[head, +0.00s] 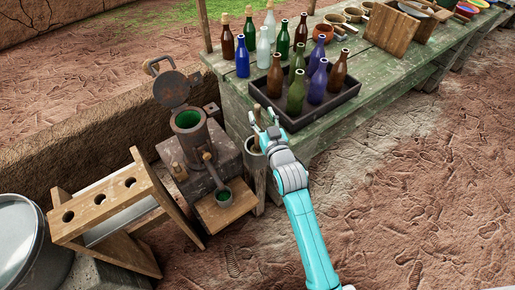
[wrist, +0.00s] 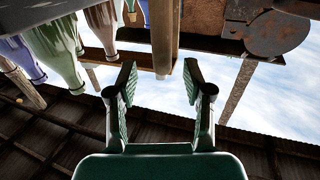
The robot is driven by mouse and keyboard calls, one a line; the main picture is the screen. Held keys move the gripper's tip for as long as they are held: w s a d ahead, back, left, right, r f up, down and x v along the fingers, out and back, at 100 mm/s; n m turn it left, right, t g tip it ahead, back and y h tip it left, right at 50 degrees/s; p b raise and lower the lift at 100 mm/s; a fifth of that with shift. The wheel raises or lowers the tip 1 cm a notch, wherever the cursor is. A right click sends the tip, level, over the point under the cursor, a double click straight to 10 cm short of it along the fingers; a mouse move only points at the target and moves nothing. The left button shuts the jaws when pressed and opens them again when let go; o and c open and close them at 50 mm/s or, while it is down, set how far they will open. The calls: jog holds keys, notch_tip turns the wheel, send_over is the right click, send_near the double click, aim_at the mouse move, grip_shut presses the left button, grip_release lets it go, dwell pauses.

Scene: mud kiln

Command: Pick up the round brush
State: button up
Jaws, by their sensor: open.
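My gripper (head: 264,122) is open at the left front corner of the green table, beside the black tray. In the wrist view my gripper (wrist: 160,85) shows both fingers spread with nothing between the pads. A wooden handle (wrist: 163,38), probably the round brush's, stands just beyond the fingertips, roughly centred in the gap and apart from them. In the head view a thin brown handle (head: 257,112) shows by the fingers, above a grey holder (head: 253,158) at the table's end. The brush's head is not visible, so I cannot confirm which brush it is.
The black tray (head: 345,92) with several bottles is close to the right of my gripper. More bottles stand behind it on the green table (head: 390,88). A metal pot with a lid (head: 188,130) and a wooden rack (head: 107,199) stand at left. Bare ground is open at right.

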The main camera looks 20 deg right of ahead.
aim_at(259, 110)
jog(key=w, duration=0.4)
jog(key=shift+a+r, duration=0.1)
jog(key=shift+a, duration=0.05)
grip_shut()
